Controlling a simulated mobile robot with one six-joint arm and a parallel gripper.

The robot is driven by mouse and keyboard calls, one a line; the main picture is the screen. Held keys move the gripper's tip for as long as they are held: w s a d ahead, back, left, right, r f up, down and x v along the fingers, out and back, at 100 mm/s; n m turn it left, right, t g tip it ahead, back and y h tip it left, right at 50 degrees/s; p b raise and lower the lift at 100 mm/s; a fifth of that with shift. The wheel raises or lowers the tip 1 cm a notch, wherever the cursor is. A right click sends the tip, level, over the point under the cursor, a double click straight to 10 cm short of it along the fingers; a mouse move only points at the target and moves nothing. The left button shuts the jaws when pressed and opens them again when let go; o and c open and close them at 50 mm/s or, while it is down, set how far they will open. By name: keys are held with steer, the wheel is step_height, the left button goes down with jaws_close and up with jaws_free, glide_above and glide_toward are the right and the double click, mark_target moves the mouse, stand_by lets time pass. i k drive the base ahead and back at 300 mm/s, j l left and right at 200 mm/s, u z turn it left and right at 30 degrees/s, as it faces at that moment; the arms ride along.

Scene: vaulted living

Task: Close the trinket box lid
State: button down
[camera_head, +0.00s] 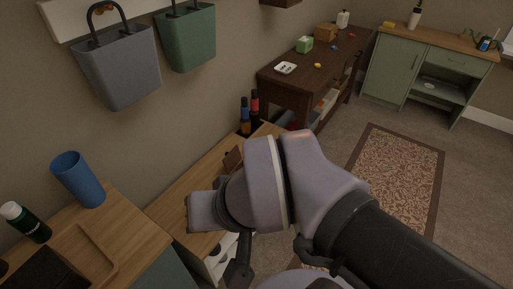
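A small brown wooden piece (232,158) stands tilted on the light wooden cabinet top, just behind my arm. It may be the raised lid of the trinket box, but my arm hides what is below and beside it. My arm's pale joints cover the middle of the view. Dark parts of my own show below them, over the cabinet front. I cannot make out both fingertips or whether they are open.
A blue cup (78,179), a green bottle (25,222) and a wooden tray (92,249) are at left. A dark table (308,68) stands beyond; a rug (396,180) covers open floor at right.

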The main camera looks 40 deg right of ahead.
mark_target(232, 158)
steer(key=z, duration=0.7)
steer(key=i+l+u, duration=0.8)
steer(key=l, duration=0.2)
steer(key=i+l+u, duration=0.3)
steer(key=l, duration=0.15)
steer(key=i+l+u, duration=0.25)
steer(key=l, duration=0.2)
steer(key=k, duration=0.1)
